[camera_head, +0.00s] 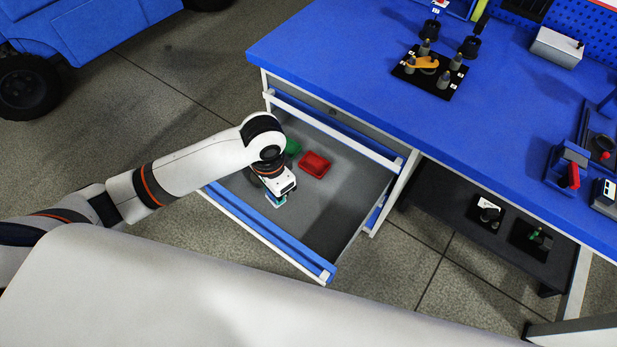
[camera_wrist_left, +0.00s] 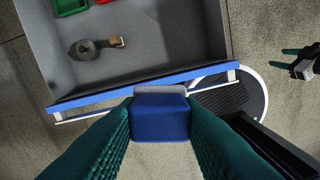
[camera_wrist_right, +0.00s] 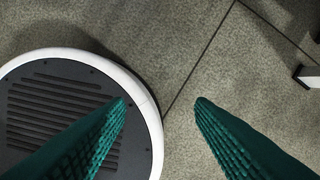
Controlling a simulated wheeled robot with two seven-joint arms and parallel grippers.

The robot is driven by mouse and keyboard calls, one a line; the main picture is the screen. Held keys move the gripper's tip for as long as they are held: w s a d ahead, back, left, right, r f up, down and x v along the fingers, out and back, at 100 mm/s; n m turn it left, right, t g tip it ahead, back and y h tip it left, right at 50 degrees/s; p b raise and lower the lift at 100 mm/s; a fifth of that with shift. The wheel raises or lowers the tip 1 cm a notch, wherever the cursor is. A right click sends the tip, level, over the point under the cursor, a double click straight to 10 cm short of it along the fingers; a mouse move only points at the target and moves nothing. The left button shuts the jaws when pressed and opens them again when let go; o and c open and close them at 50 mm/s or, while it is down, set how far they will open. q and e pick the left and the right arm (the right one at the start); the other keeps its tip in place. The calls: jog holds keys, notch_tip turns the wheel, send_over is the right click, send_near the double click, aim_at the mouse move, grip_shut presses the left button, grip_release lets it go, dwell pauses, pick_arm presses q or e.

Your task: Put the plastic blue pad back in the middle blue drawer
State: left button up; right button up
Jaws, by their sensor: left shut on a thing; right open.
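The blue pad (camera_wrist_left: 160,118) is gripped between the teal fingers of my left gripper (camera_wrist_left: 160,125). It is a blue block with a pale grey back part. In the head view my left gripper (camera_head: 277,203) overlaps the front of the open drawer (camera_head: 325,215), and the pad itself is hard to make out. The drawer is grey inside with a blue front, which shows in the left wrist view (camera_wrist_left: 90,101). There the pad appears at the drawer's front edge; its height cannot be told. My right gripper (camera_wrist_right: 160,103) is open and empty above the floor.
The drawer's right side is clear.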

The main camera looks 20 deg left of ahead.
pick_arm(q)
jog(key=w+d+f+m+b, duration=0.2)
jog(key=w+f+m+b, duration=0.45)
jog(key=f+b, duration=0.5)
jog(key=m+b, duration=0.9)
jog(key=b, duration=0.2)
send_over(304, 209)
notch_tip(304, 209, down, 9)
notch_tip(304, 209, down, 5)
jog(key=shift+s+r+b, duration=0.1)
jog(key=shift+b, duration=0.65)
notch_tip(304, 209, down, 4)
jog(key=shift+f+b, duration=0.1)
jog(key=shift+b, duration=0.7)
jog(key=shift+f, duration=0.15)
pick_arm(e)
jog(key=w+a+r+t+y, duration=0.1)
jog(key=w+a+r+t, duration=0.1)
jog(key=w+r+t, duration=0.3)
jog(key=w+a+r+t+y, duration=0.1)
jog(key=w+a+r+t, duration=0.2)
jog(key=w+r+t, duration=0.3)
jog(key=w+r, duration=0.5)
jog(key=w, duration=0.2)
jog(key=shift+w+a+r+y, duration=0.15)
jog(key=shift+w+r+y, duration=0.05)
jog(key=shift+w+y, duration=0.2)
